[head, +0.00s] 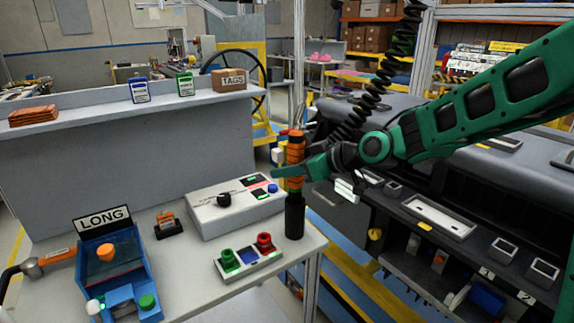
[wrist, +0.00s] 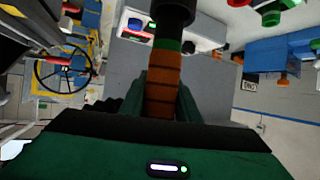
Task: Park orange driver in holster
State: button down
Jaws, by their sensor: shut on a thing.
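The orange driver (head: 295,148) is upright at the right front corner of the grey bench. My gripper (head: 294,171) is shut around its orange body, and a finger covers part of it. In the wrist view the driver (wrist: 162,88) stands between the two fingers of my gripper (wrist: 163,103), with a green band beyond the orange part. A black cylinder (head: 294,216), which looks like the holster, is directly below the driver in line with it. It also shows in the wrist view (wrist: 173,10). I cannot tell how deep the driver sits in it.
A control box (head: 210,212) with a black knob and a red and green button panel (head: 248,262) are left of the driver. A blue LONG station (head: 125,270) stands farther left. A dark dashboard module (head: 400,235) is at right. A coiled black cable (head: 395,50) hangs behind my arm.

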jog(key=shift+f, duration=1.5)
jog(key=shift+s+f, duration=0.1)
dwell(0.3)
jog(key=c, duration=1.3)
grip_release()
jog(key=shift+o, duration=0.2)
